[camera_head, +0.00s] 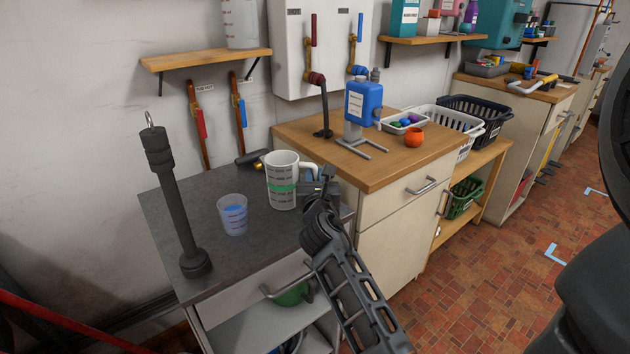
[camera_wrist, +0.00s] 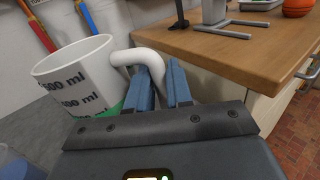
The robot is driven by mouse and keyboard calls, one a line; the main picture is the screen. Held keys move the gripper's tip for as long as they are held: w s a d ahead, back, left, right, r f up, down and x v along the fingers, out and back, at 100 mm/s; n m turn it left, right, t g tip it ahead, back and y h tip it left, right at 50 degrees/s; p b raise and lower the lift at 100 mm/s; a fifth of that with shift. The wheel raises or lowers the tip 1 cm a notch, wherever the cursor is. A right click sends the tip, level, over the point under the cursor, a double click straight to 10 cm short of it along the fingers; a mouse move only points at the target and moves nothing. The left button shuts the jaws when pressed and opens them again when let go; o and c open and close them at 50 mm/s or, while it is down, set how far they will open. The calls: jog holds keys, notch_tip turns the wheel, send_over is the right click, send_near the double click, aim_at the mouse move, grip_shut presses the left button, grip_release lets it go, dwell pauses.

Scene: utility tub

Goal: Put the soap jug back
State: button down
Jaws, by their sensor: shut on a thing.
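A white measuring jug (camera_head: 283,187) with dark volume marks and a green band is upright at the right side of the dark grey counter (camera_head: 190,190). I cannot tell whether its base touches the counter. My gripper (camera_head: 318,186) is to the right of the jug, shut on its white handle. In the wrist view, the jug (camera_wrist: 75,75) is at the left, and its handle curves down to the blue fingers of my gripper (camera_wrist: 165,85). The fingers hide the lower end of the handle.
A clear cup (camera_head: 233,217) with blue marking and a tall dark post (camera_head: 174,200) stand left of the jug. A wooden shelf (camera_head: 205,60) is above.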

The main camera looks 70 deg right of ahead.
jog(key=shift+f, duration=0.1)
jog(key=c, duration=1)
grip_release()
jog(key=shift+r, duration=0.2)
jog(key=b+v, duration=0.1)
jog(key=v, duration=1.1)
